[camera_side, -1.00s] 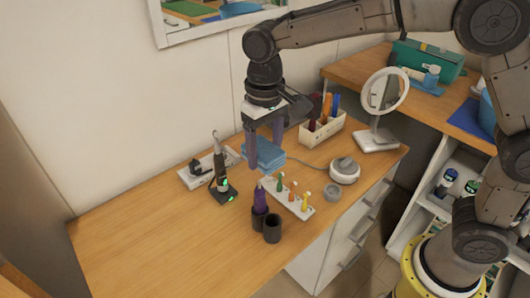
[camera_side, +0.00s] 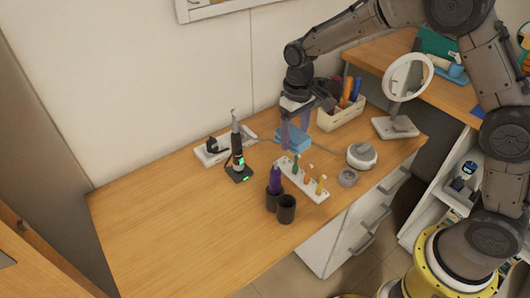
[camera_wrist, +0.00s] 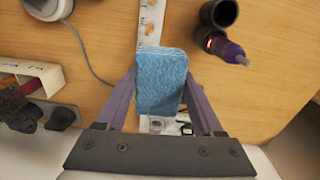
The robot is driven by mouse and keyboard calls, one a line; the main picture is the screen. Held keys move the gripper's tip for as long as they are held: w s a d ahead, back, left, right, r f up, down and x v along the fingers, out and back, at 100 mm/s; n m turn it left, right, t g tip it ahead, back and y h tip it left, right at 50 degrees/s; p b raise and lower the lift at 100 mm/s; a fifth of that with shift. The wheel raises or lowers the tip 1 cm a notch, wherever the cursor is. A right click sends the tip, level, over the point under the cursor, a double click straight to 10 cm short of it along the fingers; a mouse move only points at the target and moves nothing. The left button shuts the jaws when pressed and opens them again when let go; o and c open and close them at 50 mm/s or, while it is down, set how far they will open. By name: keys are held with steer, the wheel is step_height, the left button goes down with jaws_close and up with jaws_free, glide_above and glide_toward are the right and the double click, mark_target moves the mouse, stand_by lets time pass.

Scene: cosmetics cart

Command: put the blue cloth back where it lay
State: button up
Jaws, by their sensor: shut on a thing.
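The blue cloth (camera_side: 293,139) is a folded, flat stack. My gripper (camera_side: 294,140) is shut on it, with one purple finger on each side. In the wrist view the cloth (camera_wrist: 160,80) sits between the fingers (camera_wrist: 160,95) and partly covers the near end of the white toothbrush rack (camera_wrist: 152,20). In the side view it is behind the rack (camera_side: 302,180). It looks raised over the wooden tabletop (camera_side: 190,225), but the exact gap cannot be told.
Near the cloth are a black electric-toothbrush stand (camera_side: 238,172), a white power strip (camera_side: 212,152), an organiser box (camera_side: 340,117), a round mirror (camera_side: 405,80) and a white round device (camera_side: 361,155). Two dark cups (camera_side: 286,208) stand in front; one holds a purple item. The left tabletop is clear.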

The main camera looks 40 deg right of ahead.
steer(key=d+f, duration=0.1)
steer(key=w+d+f, duration=0.1)
steer(key=shift+d+m, duration=0.4)
steer(key=w+f, duration=0.4)
steer(key=w, duration=0.4)
glide_above(266, 153)
steer(key=f, duration=0.5)
steer(key=shift+s, duration=0.25)
steer(key=shift+w+f, duration=0.25)
steer(key=shift+f, duration=1.55)
steer(key=shift+f, duration=0.15)
steer(key=o, duration=1.2)
